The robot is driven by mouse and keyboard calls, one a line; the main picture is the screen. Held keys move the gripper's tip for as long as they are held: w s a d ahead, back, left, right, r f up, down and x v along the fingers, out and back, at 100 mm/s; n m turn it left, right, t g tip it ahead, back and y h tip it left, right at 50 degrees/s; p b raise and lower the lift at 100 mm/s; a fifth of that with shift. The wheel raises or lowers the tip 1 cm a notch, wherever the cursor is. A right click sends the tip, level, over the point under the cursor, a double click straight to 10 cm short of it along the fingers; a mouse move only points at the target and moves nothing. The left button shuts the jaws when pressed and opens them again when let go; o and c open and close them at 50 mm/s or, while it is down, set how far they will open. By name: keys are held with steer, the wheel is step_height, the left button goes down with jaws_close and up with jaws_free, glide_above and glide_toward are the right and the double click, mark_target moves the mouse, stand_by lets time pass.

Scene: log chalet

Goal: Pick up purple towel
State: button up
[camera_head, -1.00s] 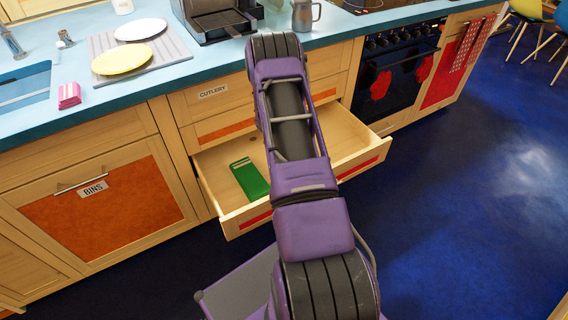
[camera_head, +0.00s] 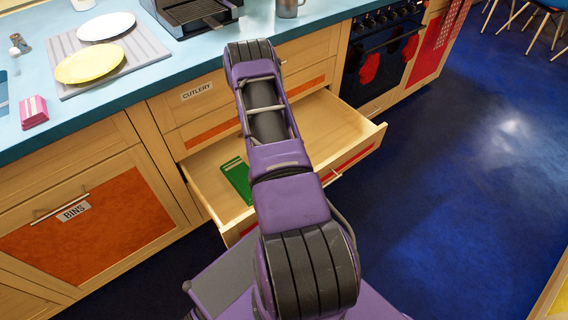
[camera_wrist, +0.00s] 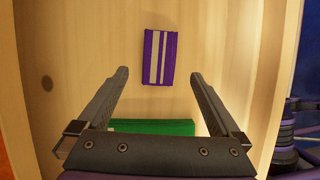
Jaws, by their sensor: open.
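The purple towel (camera_wrist: 160,57), folded with pale stripes, lies flat on the drawer floor in the wrist view. It is ahead of my fingertips, roughly centred between them. My arm hides it in the head view. My gripper (camera_wrist: 159,76) is open and empty, with its two dark fingers wide apart. A folded green towel (camera_wrist: 152,127) lies nearer, partly behind my gripper's base; it also shows in the head view (camera_head: 237,180) at the drawer's left side. The height of my gripper above the towel is hard to tell.
The open wooden drawer (camera_head: 349,122) has raised walls around the towels. A counter (camera_head: 110,107) with plates and a coffee machine stands above and behind it. A closed bins cupboard (camera_head: 90,222) is at left. The blue floor at right is clear.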

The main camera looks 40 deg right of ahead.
steer(key=x, duration=0.4)
steer(key=shift+f, duration=0.2)
steer(key=x, duration=0.1)
steer(key=b+x, duration=0.1)
steer(key=x, duration=0.3)
steer(key=shift+a+f+b, duration=0.2)
steer(key=shift+f+b, duration=0.05)
steer(key=shift+b, duration=0.05)
steer(key=c, duration=1.1)
steer(key=shift+r+p, duration=0.9)
steer(key=shift+r, duration=4.2)
